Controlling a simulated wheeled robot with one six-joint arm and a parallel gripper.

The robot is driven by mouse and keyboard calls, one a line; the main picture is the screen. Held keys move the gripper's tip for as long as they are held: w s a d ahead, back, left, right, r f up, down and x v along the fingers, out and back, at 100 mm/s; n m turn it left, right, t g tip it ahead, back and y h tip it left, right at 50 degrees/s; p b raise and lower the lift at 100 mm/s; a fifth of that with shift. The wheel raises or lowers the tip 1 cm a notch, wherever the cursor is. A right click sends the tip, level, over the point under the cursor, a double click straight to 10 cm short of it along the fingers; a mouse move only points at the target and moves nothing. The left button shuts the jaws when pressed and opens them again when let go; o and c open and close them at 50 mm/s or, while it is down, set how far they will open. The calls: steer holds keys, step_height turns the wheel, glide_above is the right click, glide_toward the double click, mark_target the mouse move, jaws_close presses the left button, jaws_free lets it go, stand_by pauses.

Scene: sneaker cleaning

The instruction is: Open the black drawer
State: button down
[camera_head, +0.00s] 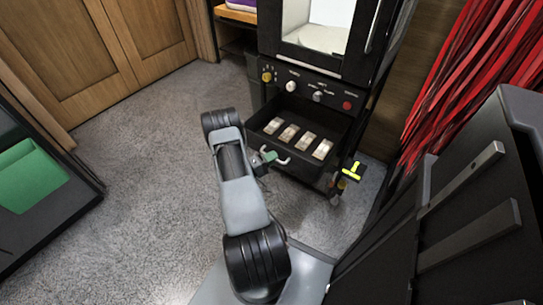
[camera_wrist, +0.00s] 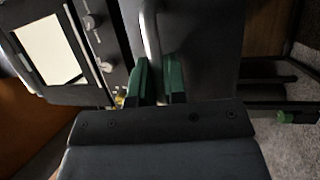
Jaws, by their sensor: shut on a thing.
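The black drawer (camera_head: 304,173) under the cabinet's knob panel is pulled out, and its inside shows in the head view. Several small pale, box-like items lie in a row inside it. The drawer's silver bar handle (camera_head: 283,161) is on its front; it also shows in the wrist view (camera_wrist: 150,35). My gripper (camera_head: 266,157) is at the handle, with its green fingers (camera_wrist: 160,80) shut on the bar. The exact contact at the fingertips is partly hidden in both views.
The black cabinet has a knob panel (camera_head: 312,90) and a lit white chamber (camera_head: 322,30) above the drawer. A yellow-handled thing (camera_head: 353,172) is at its right side. A dark unit with a green bin (camera_head: 30,178) stands at left. Grey carpet (camera_head: 150,170) is clear between.

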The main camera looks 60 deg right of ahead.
steer(key=c, duration=1.2)
jaws_free()
steer(key=p+v, duration=0.1)
steer(key=v, duration=1.3)
steer(key=shift+d, duration=0.1)
